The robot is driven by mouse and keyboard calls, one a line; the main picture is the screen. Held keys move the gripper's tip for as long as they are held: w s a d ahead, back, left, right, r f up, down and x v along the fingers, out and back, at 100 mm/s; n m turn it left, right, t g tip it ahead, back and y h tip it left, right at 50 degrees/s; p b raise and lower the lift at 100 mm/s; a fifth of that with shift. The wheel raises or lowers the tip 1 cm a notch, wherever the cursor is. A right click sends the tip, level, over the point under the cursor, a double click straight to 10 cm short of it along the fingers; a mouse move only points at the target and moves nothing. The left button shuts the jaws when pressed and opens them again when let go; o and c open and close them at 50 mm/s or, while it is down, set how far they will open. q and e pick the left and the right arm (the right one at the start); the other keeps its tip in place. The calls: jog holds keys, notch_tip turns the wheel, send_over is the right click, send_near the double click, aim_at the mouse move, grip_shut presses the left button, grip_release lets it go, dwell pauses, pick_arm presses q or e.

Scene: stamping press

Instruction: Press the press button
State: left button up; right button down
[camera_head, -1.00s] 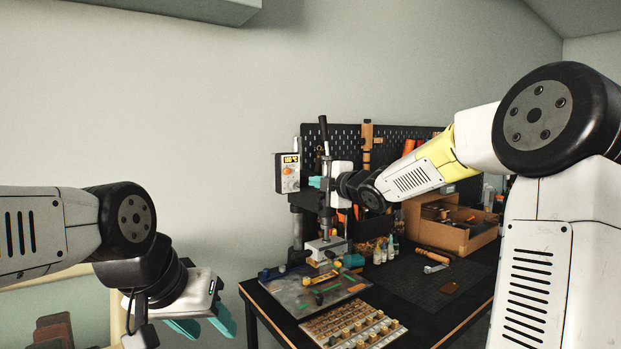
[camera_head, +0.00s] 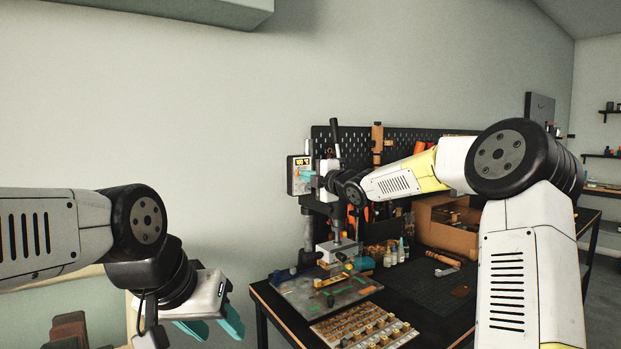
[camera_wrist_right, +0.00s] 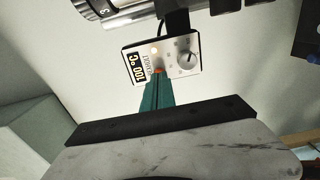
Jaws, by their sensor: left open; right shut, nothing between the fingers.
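The press (camera_head: 335,250) stands on the black workbench (camera_head: 415,295), with its control box (camera_head: 292,183) at its upper left. In the right wrist view the box (camera_wrist_right: 172,73) shows a lit display (camera_wrist_right: 137,66), a round dial (camera_wrist_right: 187,60) and a small orange-red button (camera_wrist_right: 158,71). My right gripper (camera_head: 306,175) is shut and empty in front of the box. In the wrist view its teal fingertips (camera_wrist_right: 158,76) are at the button and partly cover it; whether they touch it I cannot tell. My left gripper (camera_head: 215,328) is open and empty, left of the bench.
A black pegboard (camera_head: 355,140) with tools stands behind the press. A plate with tools (camera_head: 300,292) and a tray of stamps (camera_head: 345,325) lie at the front of the bench. Small bottles (camera_head: 395,252) and a wooden box (camera_head: 440,235) stand to the right.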

jog(key=shift+w, duration=0.1)
dwell(0.3)
jog(key=shift+w+a, duration=0.3)
jog(key=shift+w, duration=0.1)
jog(key=shift+s+d, duration=0.1)
jog(key=v, duration=0.9)
dwell(1.0)
jog(key=shift+s, duration=0.1)
dwell(0.6)
